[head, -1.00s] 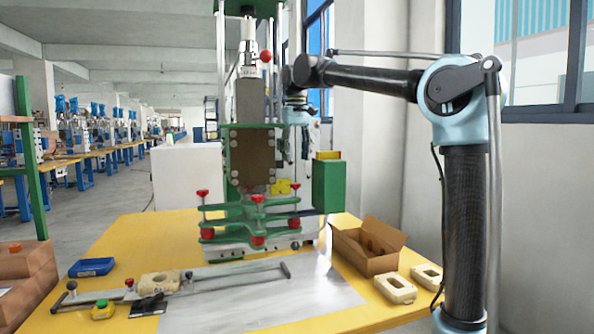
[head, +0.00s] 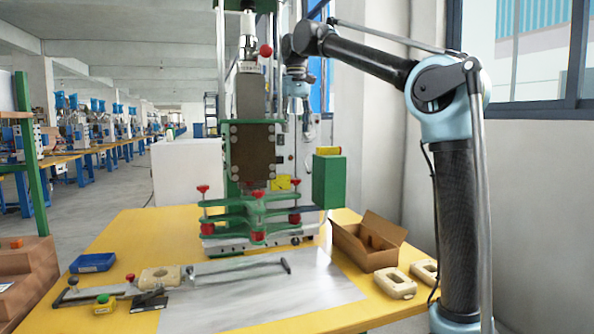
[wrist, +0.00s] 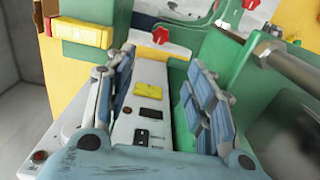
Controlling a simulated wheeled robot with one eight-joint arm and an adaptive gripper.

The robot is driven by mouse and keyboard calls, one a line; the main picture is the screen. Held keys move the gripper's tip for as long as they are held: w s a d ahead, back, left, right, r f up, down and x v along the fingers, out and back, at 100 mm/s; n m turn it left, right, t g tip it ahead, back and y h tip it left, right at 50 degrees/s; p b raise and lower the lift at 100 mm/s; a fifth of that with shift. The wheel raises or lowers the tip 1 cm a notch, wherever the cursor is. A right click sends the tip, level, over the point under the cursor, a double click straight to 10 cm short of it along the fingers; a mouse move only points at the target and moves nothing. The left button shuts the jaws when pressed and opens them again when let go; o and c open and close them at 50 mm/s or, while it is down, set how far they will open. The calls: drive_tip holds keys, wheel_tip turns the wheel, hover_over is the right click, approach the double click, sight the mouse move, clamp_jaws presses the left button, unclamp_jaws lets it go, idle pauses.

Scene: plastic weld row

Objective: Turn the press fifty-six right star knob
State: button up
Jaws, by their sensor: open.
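The green press (head: 253,155) stands at the back of the yellow table. Several red star knobs sit on its lower green plates; an upper one at the right (head: 296,182) and a lower one at the right (head: 294,219) show in the head view. My gripper (head: 306,122) is open and empty, high beside the press column and above the knobs. In the wrist view, my gripper (wrist: 162,92) has its fingers spread over a pale control panel (wrist: 150,100) with switches. A red star knob (wrist: 160,35) shows beyond the fingertips, apart from them.
A green box (head: 328,181) with a yellow top juts from the press's right side. An open cardboard box (head: 367,243) and pale plastic parts (head: 395,284) lie at the table's right. A blue tray (head: 92,262) and a slide fixture (head: 200,281) are at the left.

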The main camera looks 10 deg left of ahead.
sight(296, 186)
wheel_tip(296, 186, down, 17)
drive_tip(key=shift+r, duration=0.1)
idle(0.7)
drive_tip(key=shift+c, duration=0.3)
drive_tip(key=c, duration=1)
